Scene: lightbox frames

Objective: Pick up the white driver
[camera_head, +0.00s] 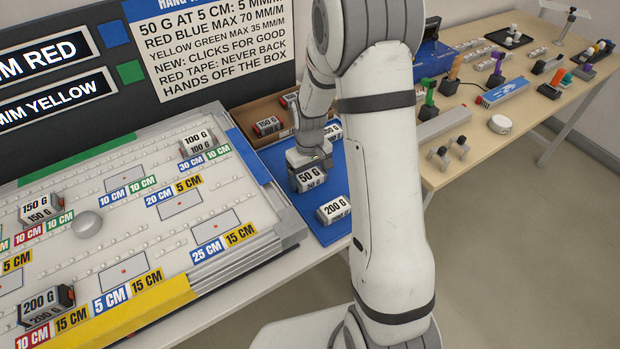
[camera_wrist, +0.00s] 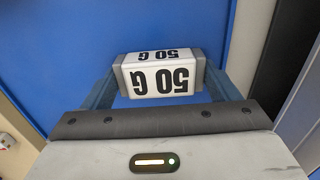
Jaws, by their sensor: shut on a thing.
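My gripper (camera_head: 309,160) is low over the blue mat (camera_head: 322,232), right of the lightbox board. It is shut on a white block marked 50 G (camera_head: 311,179). In the wrist view, the fingers of my gripper (camera_wrist: 160,78) press on the grey ends of the 50 G block (camera_wrist: 162,79), with blue below. I cannot tell whether the block touches the mat. I cannot make out a white driver for sure in either view; small tools stand on the right table, too small to name.
A 200 G block (camera_head: 334,209) lies on the mat close to the held one. A brown tray (camera_head: 262,107) with more weights is behind. The lightbox board (camera_head: 150,215) bears labels and several weights. The right table (camera_head: 450,172) is crowded. My arm hides the middle.

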